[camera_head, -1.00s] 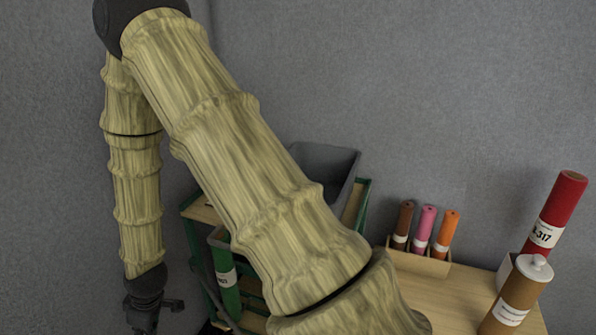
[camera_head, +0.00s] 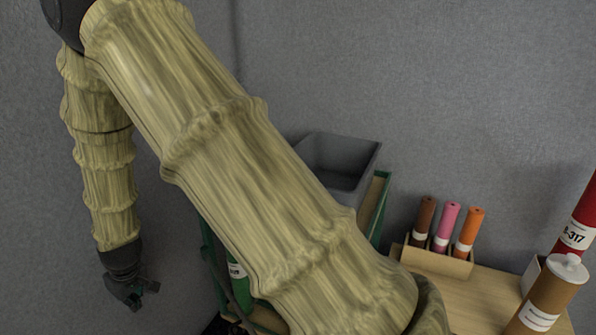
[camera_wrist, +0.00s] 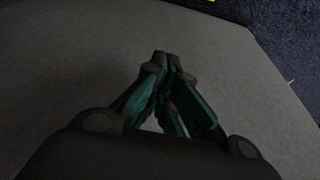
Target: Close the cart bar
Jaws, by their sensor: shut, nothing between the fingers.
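The cart (camera_head: 382,205) with a green frame stands behind my arm in the head view, and most of it is hidden. A grey bin (camera_head: 345,165) sits on top of it. A green cylinder with a white label (camera_head: 238,272) shows lower down at the cart's left side, partly covered by my arm. The cart bar cannot be clearly made out. My gripper (camera_head: 133,303) hangs low at the left, apart from the cart. In the wrist view my gripper (camera_wrist: 161,60) has its fingertips together with nothing between them, above a plain grey surface.
A wooden table (camera_head: 480,300) stands at the right. On it are a holder (camera_head: 437,260) with brown, pink and orange rolls, a brown canister with a white lid (camera_head: 548,300), and a red tube (camera_head: 580,225). Grey walls stand behind. Dark blue carpet (camera_wrist: 290,30) shows in the wrist view.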

